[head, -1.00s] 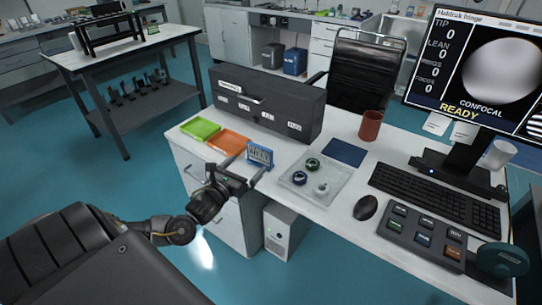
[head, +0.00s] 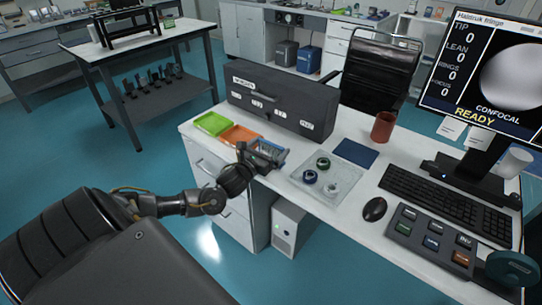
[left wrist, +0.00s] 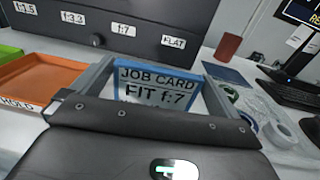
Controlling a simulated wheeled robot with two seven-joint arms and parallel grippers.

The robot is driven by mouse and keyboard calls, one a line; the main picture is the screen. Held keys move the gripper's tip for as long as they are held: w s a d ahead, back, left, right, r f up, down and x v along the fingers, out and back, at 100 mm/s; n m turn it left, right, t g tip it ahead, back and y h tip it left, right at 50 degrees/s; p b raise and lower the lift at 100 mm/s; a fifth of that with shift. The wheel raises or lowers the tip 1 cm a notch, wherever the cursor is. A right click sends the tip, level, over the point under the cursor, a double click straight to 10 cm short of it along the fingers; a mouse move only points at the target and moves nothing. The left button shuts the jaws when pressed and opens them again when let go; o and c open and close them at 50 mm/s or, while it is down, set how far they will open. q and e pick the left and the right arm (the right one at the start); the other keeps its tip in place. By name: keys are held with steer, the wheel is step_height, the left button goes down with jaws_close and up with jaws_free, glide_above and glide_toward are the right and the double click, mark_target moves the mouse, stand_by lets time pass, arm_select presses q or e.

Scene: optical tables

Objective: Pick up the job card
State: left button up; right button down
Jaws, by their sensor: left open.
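The job card (left wrist: 158,84) is a white card in a blue frame, reading "JOB CARD FIT f:7" in the left wrist view. It stands at the desk's front left in the head view, where my gripper partly covers it (head: 270,150). My left gripper (head: 272,156) is open, its two fingers on either side of the card. In the left wrist view the fingers of my left gripper (left wrist: 155,78) flank the card, and the palm hides its lower edge. I cannot tell whether either finger touches it. My right gripper is not in view.
A green tray (head: 211,123) and an orange tray (head: 238,135) lie left of the card. A dark case (head: 275,98) with f-number labels stands behind. A clear tray (head: 343,184) with several round parts lies to the right, near a blue mat (head: 355,152) and red mug (head: 383,126).

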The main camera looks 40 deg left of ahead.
mark_target(271, 146)
arm_select(q)
steer(key=shift+w+a, duration=0.15)
steer(key=shift+w, duration=1.4)
steer(key=c, duration=0.7)
steer(key=shift+r, duration=0.6)
steer(key=s+d+r+b, duration=0.1)
steer(key=s+d+r, duration=0.1)
steer(key=s+r, duration=0.9)
steer(key=s, duration=0.3)
steer(key=shift+d+r, duration=0.2)
steer(key=shift+r, duration=0.15)
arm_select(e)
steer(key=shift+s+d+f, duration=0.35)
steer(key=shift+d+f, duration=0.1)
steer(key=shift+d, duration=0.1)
